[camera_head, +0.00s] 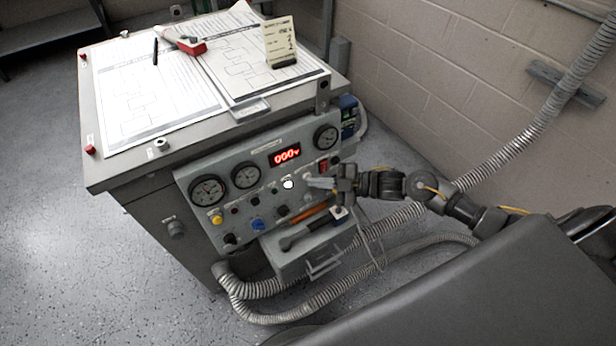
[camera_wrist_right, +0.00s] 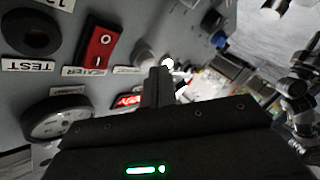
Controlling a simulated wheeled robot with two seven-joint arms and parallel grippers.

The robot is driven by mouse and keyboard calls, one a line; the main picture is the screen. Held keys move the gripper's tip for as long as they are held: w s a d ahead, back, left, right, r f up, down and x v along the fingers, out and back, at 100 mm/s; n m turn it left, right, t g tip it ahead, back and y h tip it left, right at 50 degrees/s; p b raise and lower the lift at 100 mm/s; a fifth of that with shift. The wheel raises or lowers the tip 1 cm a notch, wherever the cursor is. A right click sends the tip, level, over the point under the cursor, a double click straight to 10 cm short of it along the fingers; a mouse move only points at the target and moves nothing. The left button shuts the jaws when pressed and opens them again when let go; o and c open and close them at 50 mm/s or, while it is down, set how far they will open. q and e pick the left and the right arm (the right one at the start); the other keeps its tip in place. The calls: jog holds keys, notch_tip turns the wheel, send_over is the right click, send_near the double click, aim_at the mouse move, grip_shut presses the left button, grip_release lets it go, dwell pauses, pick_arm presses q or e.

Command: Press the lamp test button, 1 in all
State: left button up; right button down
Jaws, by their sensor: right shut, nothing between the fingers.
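The control panel (camera_head: 213,236) is on the front of a grey cabinet. A glowing white round spot (camera_head: 288,184) sits below the red digital display (camera_head: 286,156); it also shows in the right wrist view (camera_wrist_right: 168,63). I cannot tell whether it is the lamp test button or a lamp, as its label is not readable. My right gripper (camera_head: 311,182) is shut and empty, its tips close to the panel just right of the glowing spot. In the right wrist view the fingers (camera_wrist_right: 161,73) partly hide this area; contact cannot be told. My left gripper is not in view.
A red rocker switch (camera_wrist_right: 99,48) and a black round part by a TEST label (camera_wrist_right: 28,66) are near the fingers. Round gauges (camera_head: 208,190), a blue knob (camera_head: 257,225) and a box with a black handle (camera_head: 300,236) surround the spot. Corrugated hoses (camera_head: 300,309) run below.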

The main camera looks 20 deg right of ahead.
jog(key=shift+w, duration=0.45)
dwell(0.6)
jog(key=shift+s, duration=0.1)
jog(key=shift+s+p, duration=0.4)
jog(key=shift+s, duration=0.35)
jog(key=s+p, duration=0.2)
jog(key=s, duration=0.1)
jog(key=s+r+p, duration=0.1)
jog(key=s, duration=0.1)
jog(key=shift+d, duration=0.4)
jog(key=shift+a, duration=0.1)
dwell(0.6)
